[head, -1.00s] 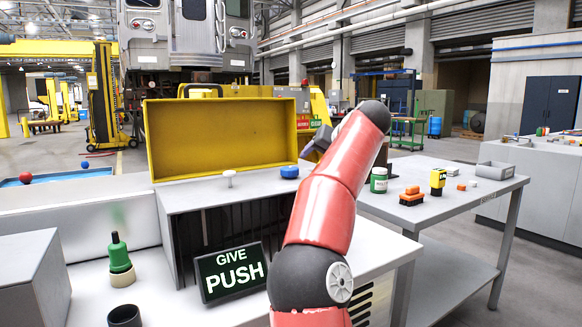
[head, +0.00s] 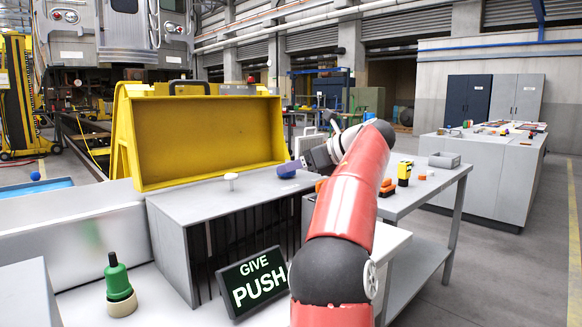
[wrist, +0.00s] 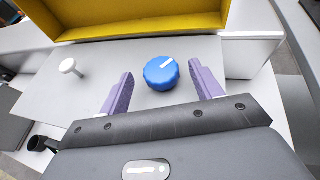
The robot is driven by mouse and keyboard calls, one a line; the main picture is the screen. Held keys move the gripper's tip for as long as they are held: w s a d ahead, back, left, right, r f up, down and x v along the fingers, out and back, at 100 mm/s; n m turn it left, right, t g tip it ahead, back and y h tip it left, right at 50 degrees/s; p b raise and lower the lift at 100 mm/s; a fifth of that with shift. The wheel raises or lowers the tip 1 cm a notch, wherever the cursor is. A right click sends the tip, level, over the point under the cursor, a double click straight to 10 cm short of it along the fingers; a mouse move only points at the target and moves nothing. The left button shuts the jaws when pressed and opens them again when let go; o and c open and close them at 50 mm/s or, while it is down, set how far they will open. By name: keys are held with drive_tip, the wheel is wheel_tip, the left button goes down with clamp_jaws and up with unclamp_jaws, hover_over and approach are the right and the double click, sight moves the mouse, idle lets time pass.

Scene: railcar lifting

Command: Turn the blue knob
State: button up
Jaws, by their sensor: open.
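The blue knob (wrist: 161,73) sits on the grey box top (wrist: 120,65), with a white pointer mark toward its upper right in the wrist view. My gripper (wrist: 161,68) is open, with one purple finger on each side of the knob and gaps between fingers and knob. In the head view my gripper (head: 298,163) is low over the right end of the box top (head: 195,197), and a finger partly hides the knob there. Whether the fingertips are level with the knob is hard to tell.
A raised yellow lid (head: 210,140) stands behind the box top. A white knob (head: 231,180) is on its left part. A GIVE PUSH sign (head: 254,285) and a green handle (head: 118,287) stand in front. A side table (head: 436,183) with small parts is at right.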

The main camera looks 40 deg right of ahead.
drive_tip(key=shift+x, duration=0.9)
drive_tip(key=c, duration=1)
drive_tip(key=shift+b, duration=0.35)
drive_tip(key=m+h+b, duration=0.2)
drive_tip(key=h+b, duration=0.1)
drive_tip(key=shift+s+a+f+m+t, duration=0.1)
drive_tip(key=shift+a+f+m+t, duration=0.1)
drive_tip(key=shift+a+m+t, duration=0.1)
drive_tip(key=m+h+b, duration=0.2)
drive_tip(key=m+h, duration=0.1)
drive_tip(key=m+h+b, duration=0.1)
drive_tip(key=h, duration=0.1)
drive_tip(key=shift+a+r+m+b, duration=0.1)
drive_tip(key=shift+a+m+b, duration=0.2)
drive_tip(key=shift+a, duration=0.05)
drive_tip(key=m+g+h, duration=0.1)
drive_tip(key=m+g+h+b, duration=0.1)
drive_tip(key=m+h, duration=0.1)
drive_tip(key=m+h+b, duration=0.1)
drive_tip(key=h, duration=0.1)
drive_tip(key=shift+w+a+g, duration=0.2)
drive_tip(key=shift+w+g, duration=0.1)
drive_tip(key=shift+g, duration=0.1)
drive_tip(key=shift+w+r+m+g+h, duration=0.1)
drive_tip(key=shift+r+m+g+h, duration=0.05)
drive_tip(key=shift+m+g+h, duration=1.8)
